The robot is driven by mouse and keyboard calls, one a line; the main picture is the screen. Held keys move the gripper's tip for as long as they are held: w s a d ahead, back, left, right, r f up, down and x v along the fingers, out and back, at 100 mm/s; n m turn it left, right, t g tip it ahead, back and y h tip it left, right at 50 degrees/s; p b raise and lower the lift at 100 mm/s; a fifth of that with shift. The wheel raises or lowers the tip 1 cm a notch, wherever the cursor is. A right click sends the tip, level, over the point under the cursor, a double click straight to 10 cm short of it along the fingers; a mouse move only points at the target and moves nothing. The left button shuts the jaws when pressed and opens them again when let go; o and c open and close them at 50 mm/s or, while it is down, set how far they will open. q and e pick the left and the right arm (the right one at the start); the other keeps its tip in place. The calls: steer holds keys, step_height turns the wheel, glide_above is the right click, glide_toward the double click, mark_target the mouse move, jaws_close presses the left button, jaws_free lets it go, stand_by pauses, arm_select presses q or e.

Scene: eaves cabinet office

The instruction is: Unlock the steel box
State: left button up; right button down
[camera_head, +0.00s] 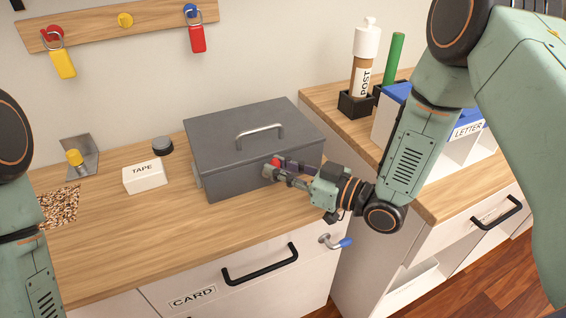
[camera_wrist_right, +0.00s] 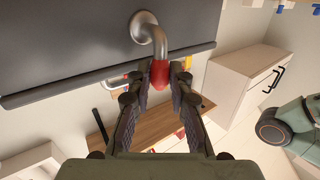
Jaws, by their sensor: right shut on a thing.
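The grey steel box (camera_head: 235,140) stands on the wooden worktop with its lid down and a metal handle (camera_head: 260,133) on top. A bent metal lever (camera_wrist_right: 148,30) with a red tip (camera_wrist_right: 159,74) sticks out of the box's front; the red tip also shows in the head view (camera_head: 275,161). My right gripper (camera_head: 270,171) is at the right part of the box's front, shut on the red-tipped lever. In the right wrist view its fingers (camera_wrist_right: 159,79) stand on both sides of the red tip. My left arm shows at the left edge; its gripper is out of view.
A TAPE box (camera_head: 144,178) stands left of the steel box. A LETTER tray (camera_head: 466,150) stands right.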

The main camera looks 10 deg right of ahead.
steer(key=shift+a, duration=0.1)
steer(key=shift+n, duration=0.3)
steer(key=c, duration=1.2)
jaws_free()
steer(key=shift+s, duration=0.1)
steer(key=v, duration=0.5)
steer(key=shift+s+d+r, duration=0.15)
steer(key=shift+d, duration=0.2)
steer(key=v, duration=0.6)
steer(key=shift+s+r, duration=0.15)
